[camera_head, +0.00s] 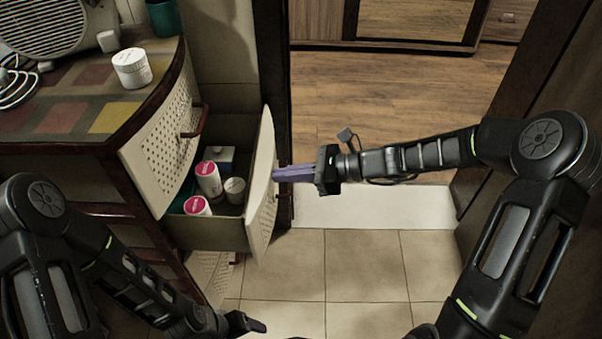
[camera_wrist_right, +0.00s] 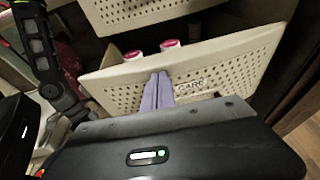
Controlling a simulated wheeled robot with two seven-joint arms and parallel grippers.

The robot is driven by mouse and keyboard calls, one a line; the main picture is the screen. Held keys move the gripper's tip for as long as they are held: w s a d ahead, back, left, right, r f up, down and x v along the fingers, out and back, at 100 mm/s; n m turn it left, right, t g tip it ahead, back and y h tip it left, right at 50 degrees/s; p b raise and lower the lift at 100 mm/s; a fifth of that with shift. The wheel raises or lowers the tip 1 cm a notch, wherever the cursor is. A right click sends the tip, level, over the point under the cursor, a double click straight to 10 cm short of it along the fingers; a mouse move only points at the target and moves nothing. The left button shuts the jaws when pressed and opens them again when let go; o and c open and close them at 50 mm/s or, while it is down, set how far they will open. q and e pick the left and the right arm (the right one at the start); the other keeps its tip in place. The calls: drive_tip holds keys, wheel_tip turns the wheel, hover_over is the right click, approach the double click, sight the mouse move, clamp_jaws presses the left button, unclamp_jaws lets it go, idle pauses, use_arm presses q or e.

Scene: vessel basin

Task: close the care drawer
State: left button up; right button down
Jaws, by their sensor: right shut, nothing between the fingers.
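The care drawer (camera_head: 262,190) stands open, pulled out from the cabinet. Its curved, perforated cream front also shows in the right wrist view (camera_wrist_right: 225,65), with a label reading "CARE". Several white containers, some with pink lids (camera_head: 208,175), lie inside it. My right gripper (camera_head: 280,173) is shut and empty. Its purple fingertips are at the outer face of the drawer front and appear to touch it; they also show in the right wrist view (camera_wrist_right: 158,92). My left gripper (camera_head: 250,324) is low at the bottom of the head view, away from the drawer; its jaw state is unclear.
Another perforated drawer (camera_head: 165,140) with a dark handle is above and left of the open one. The cabinet top (camera_head: 75,105) holds a white jar (camera_head: 131,68), a teal cup (camera_head: 163,17) and a fan-like appliance (camera_head: 45,25). Tiled floor (camera_head: 365,265) is clear to the right.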

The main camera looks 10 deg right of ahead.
sight(263, 175)
use_arm(q)
wheel_tip(263, 175, down, 2)
drive_tip(key=shift+d+f+b, duration=0.1)
drive_tip(key=shift+f+b, duration=0.15)
drive_tip(key=shift+b, duration=1)
use_arm(e)
drive_tip(key=w+a, duration=0.2)
drive_tip(key=a, duration=0.7)
drive_tip(key=w+a, duration=0.2)
drive_tip(key=a, duration=0.7)
drive_tip(key=shift+w+a, duration=0.15)
drive_tip(key=shift+w, duration=0.15)
drive_tip(key=shift+a+r, duration=0.1)
drive_tip(key=shift+r, duration=0.1)
use_arm(q)
drive_tip(key=shift+s+r, duration=0.1)
use_arm(e)
drive_tip(key=p+v, duration=0.1)
drive_tip(key=v, duration=0.3)
drive_tip(key=f+p+v, duration=0.1)
drive_tip(key=v, duration=0.4)
drive_tip(key=p+v, duration=0.1)
drive_tip(key=v, duration=0.4)
drive_tip(key=shift+d+f, duration=0.2)
drive_tip(key=shift+d, duration=0.2)
use_arm(q)
drive_tip(key=d+r, duration=0.1)
drive_tip(key=s+r, duration=0.1)
drive_tip(key=shift+s+d+r, duration=0.3)
drive_tip(key=shift+d, duration=0.1)
